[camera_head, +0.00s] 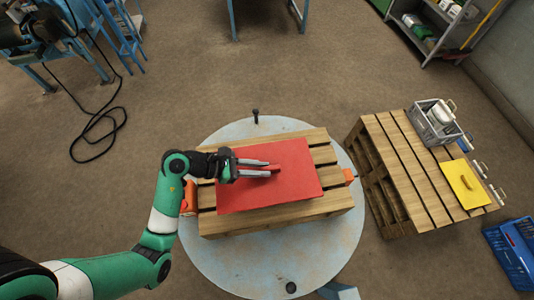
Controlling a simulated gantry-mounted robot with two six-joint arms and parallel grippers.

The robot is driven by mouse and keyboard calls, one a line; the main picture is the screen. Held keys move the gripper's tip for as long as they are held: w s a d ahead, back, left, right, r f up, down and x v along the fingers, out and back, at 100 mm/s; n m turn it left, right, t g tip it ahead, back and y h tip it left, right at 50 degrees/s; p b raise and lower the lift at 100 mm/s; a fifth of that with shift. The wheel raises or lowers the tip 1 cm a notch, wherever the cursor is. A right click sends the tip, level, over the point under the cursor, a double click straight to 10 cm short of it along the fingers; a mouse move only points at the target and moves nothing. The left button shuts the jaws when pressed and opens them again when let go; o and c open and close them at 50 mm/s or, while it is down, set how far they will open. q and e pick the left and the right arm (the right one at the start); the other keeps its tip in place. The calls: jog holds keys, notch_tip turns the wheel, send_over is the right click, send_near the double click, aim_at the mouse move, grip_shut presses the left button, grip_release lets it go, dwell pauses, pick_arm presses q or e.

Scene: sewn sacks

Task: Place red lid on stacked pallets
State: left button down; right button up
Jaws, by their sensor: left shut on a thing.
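The red lid (293,187) lies flat over a wooden pallet (331,203) on the round table, in the head view. It covers much of the pallet's top, and slats show along its far, right and near sides. My left gripper (273,167) is over the lid's left-middle part, its two grey fingers pointing right. It is shut on the lid's red handle (273,169), which the fingers partly hide. I cannot tell whether the lid rests fully on the slats. My right gripper is not in view.
The round pale table (225,258) has clamps at its rim. To the right, stacked pallets (401,172) carry a grey crate (424,129) and a yellow lid (464,184). A blue case (512,255) lies on the floor at right. Cables lie on the floor at left.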

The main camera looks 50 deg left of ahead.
aim_at(253, 194)
pick_arm(q)
jog(key=s+d+r, duration=0.1)
jog(key=s, duration=0.1)
jog(key=s+d+r+p, duration=0.1)
jog(key=s, duration=0.1)
jog(key=s+d, duration=0.1)
jog(key=shift+s+d+r, duration=0.1)
jog(key=shift+s+r, duration=0.3)
